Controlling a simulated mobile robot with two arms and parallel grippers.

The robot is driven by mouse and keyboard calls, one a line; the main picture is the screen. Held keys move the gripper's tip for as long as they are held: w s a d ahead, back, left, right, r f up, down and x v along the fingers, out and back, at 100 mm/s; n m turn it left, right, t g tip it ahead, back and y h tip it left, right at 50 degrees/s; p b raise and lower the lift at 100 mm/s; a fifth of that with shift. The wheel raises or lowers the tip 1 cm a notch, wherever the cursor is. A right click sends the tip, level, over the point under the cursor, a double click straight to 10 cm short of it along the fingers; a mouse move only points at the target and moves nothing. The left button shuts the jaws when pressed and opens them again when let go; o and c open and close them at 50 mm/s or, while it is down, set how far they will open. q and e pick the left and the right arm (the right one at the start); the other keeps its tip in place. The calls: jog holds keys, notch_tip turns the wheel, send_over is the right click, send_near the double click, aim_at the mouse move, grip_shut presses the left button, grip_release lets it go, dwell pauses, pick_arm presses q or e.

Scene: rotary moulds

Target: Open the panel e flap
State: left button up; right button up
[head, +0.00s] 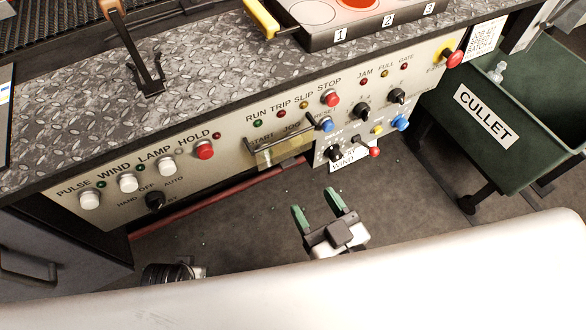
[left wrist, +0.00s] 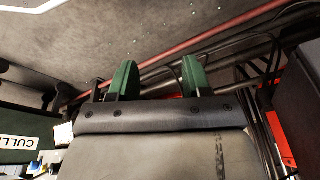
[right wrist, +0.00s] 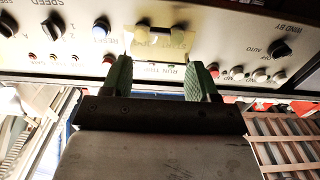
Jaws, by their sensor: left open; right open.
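The likely panel e flap is a pale, yellowish framed cover (head: 282,150) on the slanted control panel, just below the START and JOG lettering. It appears to lie down against the panel, but its exact angle is hard to tell. In the right wrist view the cover (right wrist: 160,48) shows upside down, straight ahead between the fingers. My right gripper (head: 314,200) is open and empty, below and apart from the panel, its green fingers pointing at it. It also shows in the right wrist view (right wrist: 159,62). My left gripper (left wrist: 158,64) is open and empty over the floor.
Near the cover are a red stop button (head: 331,99), a blue button (head: 327,125), a dark selector (head: 333,154) and a red-tipped lever (head: 375,152). A green CULLET bin (head: 545,90) stands at the right. A reddish rail (head: 215,199) runs below the panel.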

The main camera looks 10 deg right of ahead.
aim_at(290, 166)
jog(key=x, duration=0.8)
jog(key=shift+w+a+f, duration=0.1)
jog(key=shift+w, duration=0.15)
grip_shut()
